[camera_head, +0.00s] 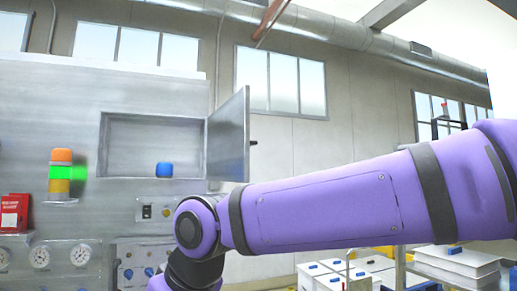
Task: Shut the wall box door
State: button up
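The wall box (137,118) is a metal recess in the grey panel at the left of the head view. Its door (229,138) is hinged on the right side and stands open, swung out from the panel, with a small dark handle (253,142) on its outer edge. A blue object (164,169) sits inside the box at the lower right. My purple arm crosses the view from the right, below and in front of the door. Its visible end bends down out of the bottom edge, so my gripper is out of view.
A signal light (60,173) in orange, green and yellow stands left of the box, with a red box (14,212) beside it. Gauges (81,255) and knobs line the panel below. White boxes (458,264) lie at the lower right.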

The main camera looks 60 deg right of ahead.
aim_at(228, 143)
jog(key=l+u, duration=0.2)
jog(key=l, duration=1.6)
jog(key=k+l, duration=0.3)
jog(key=l, duration=0.1)
